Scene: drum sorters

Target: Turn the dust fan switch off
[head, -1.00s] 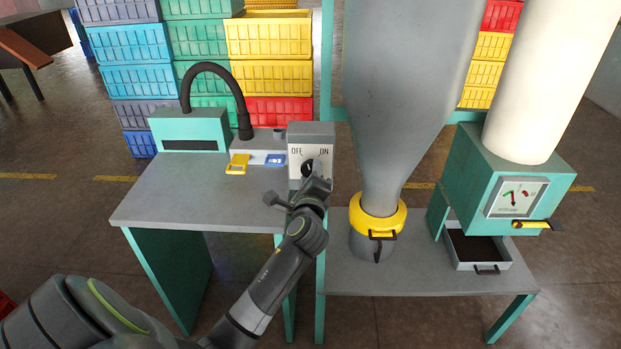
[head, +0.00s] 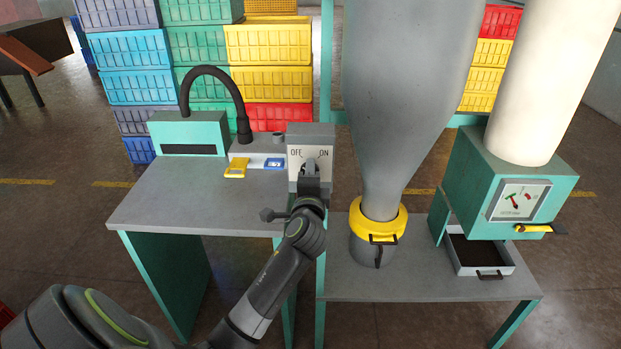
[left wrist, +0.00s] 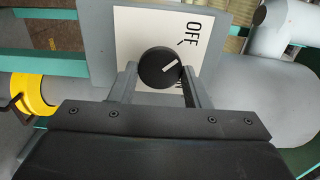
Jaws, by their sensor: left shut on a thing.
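The switch box (head: 297,185) stands at the table's back right corner, with OFF at left and ON at right on its white face. Its round black knob (left wrist: 160,68) carries a white line, which in the left wrist view points between the two labels, slightly towards OFF. My left gripper (head: 311,172) is at the box front, and in the left wrist view its two fingers (left wrist: 160,80) are shut on the knob from both sides. The ON label is partly hidden by a finger there. In the head view the gripper covers most of the knob. My right gripper is not in view.
Right of the box are a grey hopper (head: 405,80) with a yellow collar (head: 378,222) and a gauge (head: 518,200).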

